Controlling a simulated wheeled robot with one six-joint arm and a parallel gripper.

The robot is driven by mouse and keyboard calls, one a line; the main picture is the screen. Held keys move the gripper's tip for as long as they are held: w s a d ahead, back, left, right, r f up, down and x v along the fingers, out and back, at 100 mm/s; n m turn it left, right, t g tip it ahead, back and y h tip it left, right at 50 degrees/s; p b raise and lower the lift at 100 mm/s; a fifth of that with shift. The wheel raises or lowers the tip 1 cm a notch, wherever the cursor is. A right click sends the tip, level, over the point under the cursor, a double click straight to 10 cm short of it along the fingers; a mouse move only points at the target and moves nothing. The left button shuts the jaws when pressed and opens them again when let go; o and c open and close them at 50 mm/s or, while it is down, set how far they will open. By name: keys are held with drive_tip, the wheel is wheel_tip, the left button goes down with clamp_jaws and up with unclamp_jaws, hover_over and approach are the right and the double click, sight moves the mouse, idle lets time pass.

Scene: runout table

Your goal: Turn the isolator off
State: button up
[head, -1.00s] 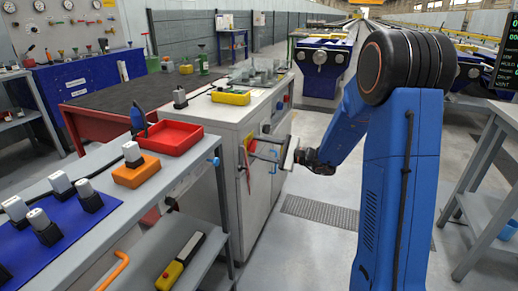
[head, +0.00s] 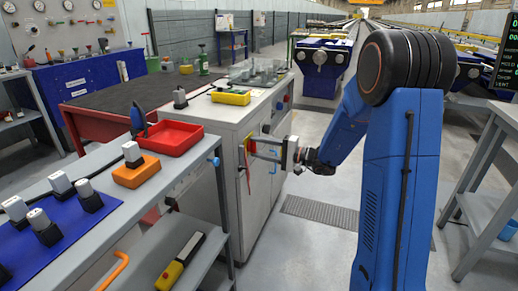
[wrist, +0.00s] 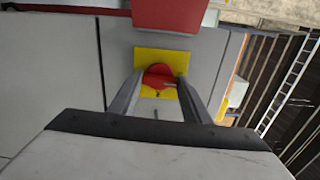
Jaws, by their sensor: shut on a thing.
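The isolator is a red rotary handle (wrist: 160,76) on a yellow plate (wrist: 176,57), fixed to the side of a grey cabinet (head: 228,130). In the head view the yellow plate (head: 252,146) shows beside my fingertips. My gripper (head: 256,147) reaches it from the right. In the wrist view my gripper (wrist: 160,80) has one finger on each side of the red handle and is shut on it. The handle's exact angle is hard to read, and any markings are too small to read.
A red box-like part (wrist: 177,14) lies close by at the top of the wrist view. Open floor (head: 300,245) lies right of the cabinet, with a floor grate (head: 320,213).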

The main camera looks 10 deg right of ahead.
drive_tip(key=shift+f+n, duration=0.1)
drive_tip(key=shift+n, duration=0.2)
drive_tip(key=o, duration=1)
drive_tip(key=shift+o, duration=0.2)
drive_tip(key=v, duration=1.7)
drive_tip(key=shift+s+d, duration=0.15)
